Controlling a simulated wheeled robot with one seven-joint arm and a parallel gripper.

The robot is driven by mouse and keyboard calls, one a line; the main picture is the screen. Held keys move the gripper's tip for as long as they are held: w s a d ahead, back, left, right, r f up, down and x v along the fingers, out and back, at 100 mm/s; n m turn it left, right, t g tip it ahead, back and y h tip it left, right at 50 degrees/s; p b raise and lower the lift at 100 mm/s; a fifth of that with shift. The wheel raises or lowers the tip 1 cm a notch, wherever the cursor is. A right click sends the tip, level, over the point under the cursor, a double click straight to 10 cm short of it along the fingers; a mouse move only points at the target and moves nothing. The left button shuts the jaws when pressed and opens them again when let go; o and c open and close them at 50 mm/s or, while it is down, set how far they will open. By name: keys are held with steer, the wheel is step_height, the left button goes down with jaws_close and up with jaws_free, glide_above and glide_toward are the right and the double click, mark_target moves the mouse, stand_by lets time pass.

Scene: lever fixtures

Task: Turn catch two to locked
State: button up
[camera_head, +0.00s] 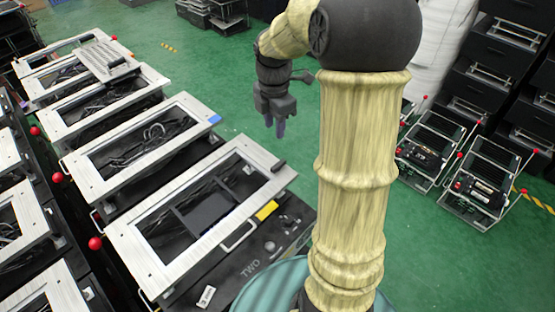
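The fixture marked "TWO" (140,228) stands in front of me, a silver frame with a dark window over a black base. The "TWO" lettering is on its black front panel (250,268), beside a round knob (270,246). A small black handle (279,166) sits at the frame's far right corner. I cannot tell which part is the catch or how it is set. My gripper (279,128) hangs in the air beyond the fixture, pointing down and apart from it. Its fingers are small and dark, and whether they are open does not show.
More silver-framed fixtures (75,118) stand in a row toward the back left, with red balls (95,243) on levers along the left side. Black racks (490,75) and two smaller fixtures (484,190) stand at right. Green floor (225,75) is free behind my gripper.

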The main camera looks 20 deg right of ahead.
mark_target(277, 165)
steer(key=shift+w+d+r+n, duration=0.45)
steer(key=shift+d+n, duration=0.2)
steer(key=shift+n, duration=0.35)
steer(key=shift+f, duration=0.1)
step_height(277, 165, down, 17)
steer(key=shift+f+p, duration=0.15)
steer(key=shift+p, duration=0.25)
jaws_close()
